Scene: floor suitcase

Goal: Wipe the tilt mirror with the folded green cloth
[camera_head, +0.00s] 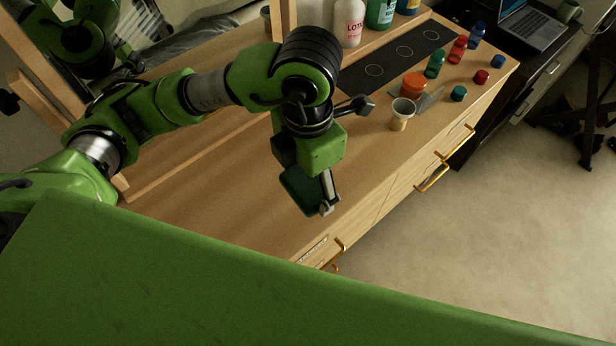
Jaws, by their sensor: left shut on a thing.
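My left gripper (328,203) reaches down over the wooden dresser top and is shut on the folded green cloth (303,191), a dark green pad. The cloth appears just above or at the dresser top; I cannot tell whether it touches. The tilt mirror (83,48) stands at the upper left in a wooden frame, tilted, and reflects my green arm. The cloth is well to the right of the mirror glass. Part of the mirror is hidden behind my left arm. My right gripper is not in view.
A white lotion bottle (348,24) and a green bottle (380,13) stand at the back. A black mat (388,62), small coloured bottles, an orange jar (413,84) and a cup (401,113) occupy the right part. The dresser top at front left is clear.

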